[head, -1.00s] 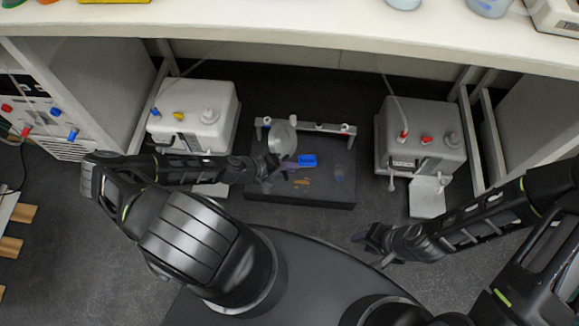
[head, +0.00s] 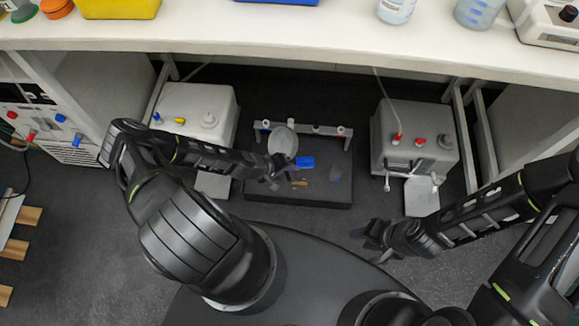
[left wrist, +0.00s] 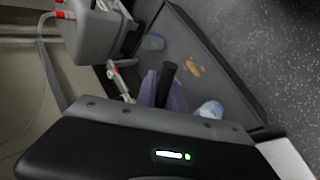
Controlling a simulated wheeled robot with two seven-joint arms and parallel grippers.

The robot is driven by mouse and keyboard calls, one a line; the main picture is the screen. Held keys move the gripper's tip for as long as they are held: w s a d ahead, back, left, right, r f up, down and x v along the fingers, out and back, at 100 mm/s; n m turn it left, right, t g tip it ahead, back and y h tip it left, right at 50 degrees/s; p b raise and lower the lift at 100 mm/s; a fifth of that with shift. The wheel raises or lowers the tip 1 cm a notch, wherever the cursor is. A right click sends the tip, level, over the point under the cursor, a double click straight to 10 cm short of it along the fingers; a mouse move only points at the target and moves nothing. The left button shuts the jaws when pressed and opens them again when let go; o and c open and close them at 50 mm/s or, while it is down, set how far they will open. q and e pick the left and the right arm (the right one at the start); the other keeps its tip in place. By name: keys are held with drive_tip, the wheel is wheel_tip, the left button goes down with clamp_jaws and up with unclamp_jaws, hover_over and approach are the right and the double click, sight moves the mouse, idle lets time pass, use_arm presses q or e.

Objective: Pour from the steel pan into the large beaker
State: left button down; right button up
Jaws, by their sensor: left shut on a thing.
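The steel pan (head: 283,141) shows as a round grey shape over the back left of the black platform. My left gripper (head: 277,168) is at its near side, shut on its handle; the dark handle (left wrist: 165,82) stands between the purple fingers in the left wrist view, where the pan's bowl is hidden. A clear beaker (head: 335,174) stands to the right on the platform, apart from the pan, and shows in the wrist view (left wrist: 153,42). A second pale bluish vessel (left wrist: 210,109) is there near the fingers. I cannot tell which is the large beaker. My right gripper (head: 371,234) looks open and empty.
A rack (head: 316,129) stands along the platform's back. A white bench (head: 290,42) overhangs the back.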

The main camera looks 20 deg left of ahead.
use_arm(q)
drive_tip(key=shift+w, duration=0.1)
idle(0.3)
drive_tip(key=shift+p, duration=0.35)
drive_tip(key=g+y+p, duration=0.1)
drive_tip(key=g+p, duration=0.1)
drive_tip(key=p, duration=0.1)
drive_tip(key=shift+w+d+r+y, duration=0.15)
drive_tip(key=shift+w+d+y, duration=0.1)
drive_tip(key=shift+w+y, duration=0.15)
